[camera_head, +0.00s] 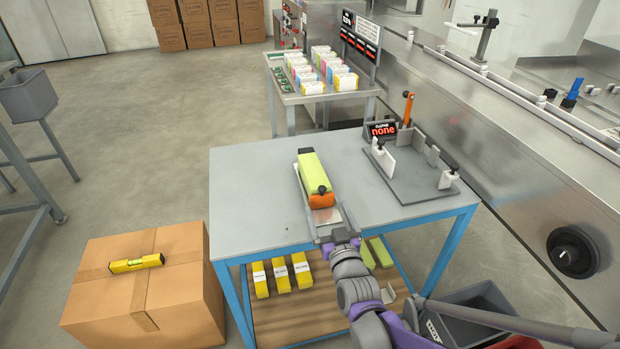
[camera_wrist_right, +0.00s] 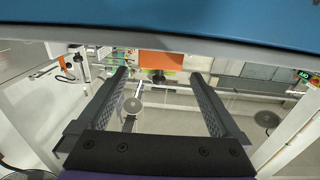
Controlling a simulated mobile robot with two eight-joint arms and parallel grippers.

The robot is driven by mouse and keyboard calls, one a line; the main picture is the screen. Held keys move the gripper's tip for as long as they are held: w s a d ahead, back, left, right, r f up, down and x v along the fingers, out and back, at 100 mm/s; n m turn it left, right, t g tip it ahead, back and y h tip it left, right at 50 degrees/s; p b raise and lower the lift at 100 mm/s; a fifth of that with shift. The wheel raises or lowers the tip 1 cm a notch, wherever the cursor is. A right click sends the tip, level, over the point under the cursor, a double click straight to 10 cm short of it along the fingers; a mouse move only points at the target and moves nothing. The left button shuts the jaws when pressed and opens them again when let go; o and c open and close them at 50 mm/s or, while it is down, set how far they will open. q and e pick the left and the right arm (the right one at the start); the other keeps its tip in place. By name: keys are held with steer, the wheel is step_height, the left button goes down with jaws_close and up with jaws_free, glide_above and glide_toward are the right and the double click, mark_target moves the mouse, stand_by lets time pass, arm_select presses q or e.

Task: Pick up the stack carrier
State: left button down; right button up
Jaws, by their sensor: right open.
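The stack carrier (camera_head: 325,214) is a flat metal tray near the front edge of the grey table. On it lies a long yellow-green block (camera_head: 311,172) with an orange front end (camera_head: 322,201) and a black knob. My right gripper (camera_head: 338,237) is at the table's front edge, just in front of the carrier. In the right wrist view my right gripper (camera_wrist_right: 158,75) is open with nothing between its fingers. The orange end (camera_wrist_right: 172,62) and dark knob show beyond and between the fingertips. My left gripper is not in view.
A grey fixture (camera_head: 410,175) with upright plates and a "none" display (camera_head: 383,131) stands on the table's right. Yellow packs (camera_head: 281,275) lie on the shelf below. A cardboard box (camera_head: 145,290) with a yellow level stands at left. The table's left part is clear.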

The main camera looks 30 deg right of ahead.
mark_target(322, 198)
steer(key=b+x, duration=0.1)
steer(key=x, duration=0.5)
steer(key=shift+f, duration=0.1)
steer(key=shift+s+a, duration=0.1)
steer(key=shift+s, duration=0.05)
steer(key=c, duration=1.5)
